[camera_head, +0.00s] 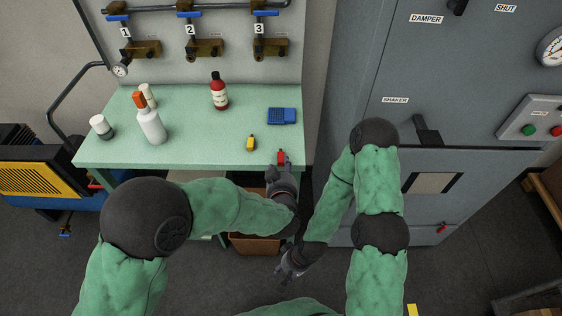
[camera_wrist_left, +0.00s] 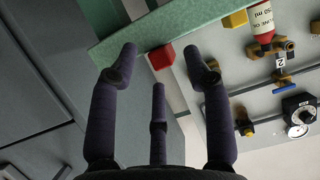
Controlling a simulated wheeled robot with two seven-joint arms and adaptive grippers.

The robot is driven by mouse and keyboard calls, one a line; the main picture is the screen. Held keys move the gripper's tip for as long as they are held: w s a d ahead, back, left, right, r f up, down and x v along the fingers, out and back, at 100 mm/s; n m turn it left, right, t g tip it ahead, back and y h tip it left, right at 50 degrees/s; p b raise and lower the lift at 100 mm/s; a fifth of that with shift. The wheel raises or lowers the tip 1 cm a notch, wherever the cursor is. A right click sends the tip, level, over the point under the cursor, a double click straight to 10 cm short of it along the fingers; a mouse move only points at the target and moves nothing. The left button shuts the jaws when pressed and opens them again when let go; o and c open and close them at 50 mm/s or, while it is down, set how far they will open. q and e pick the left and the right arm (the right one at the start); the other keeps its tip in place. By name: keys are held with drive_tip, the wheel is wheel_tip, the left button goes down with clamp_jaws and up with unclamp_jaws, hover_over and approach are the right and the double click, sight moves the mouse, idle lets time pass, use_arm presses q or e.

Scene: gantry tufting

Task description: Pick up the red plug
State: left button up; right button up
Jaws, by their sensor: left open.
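The red plug (camera_head: 281,156) is a small red block at the front right edge of the green table (camera_head: 190,166). In the left wrist view the red plug (camera_wrist_left: 161,57) appears between my spread fingers. My left gripper (camera_head: 282,168) is open and just in front of the plug, its fingers partly hidden by the hand in the head view. In the left wrist view my left gripper (camera_wrist_left: 159,68) shows three dark fingers apart with nothing held. I cannot tell if any finger touches the plug. My right gripper (camera_head: 289,270) hangs low in front of the table; its jaws are unclear.
A yellow block (camera_head: 251,143) lies left of the plug, with a blue item (camera_head: 282,116) behind. A red bottle (camera_head: 219,91) and several white containers stand farther left. A grey cabinet (camera_head: 350,100) rises right of the table. A brown bin (camera_head: 254,245) sits below.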

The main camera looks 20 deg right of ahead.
use_arm(q)
drive_tip(key=shift+w+d+f, duration=0.15)
drive_tip(key=shift+w, duration=0.5)
clamp_jaws()
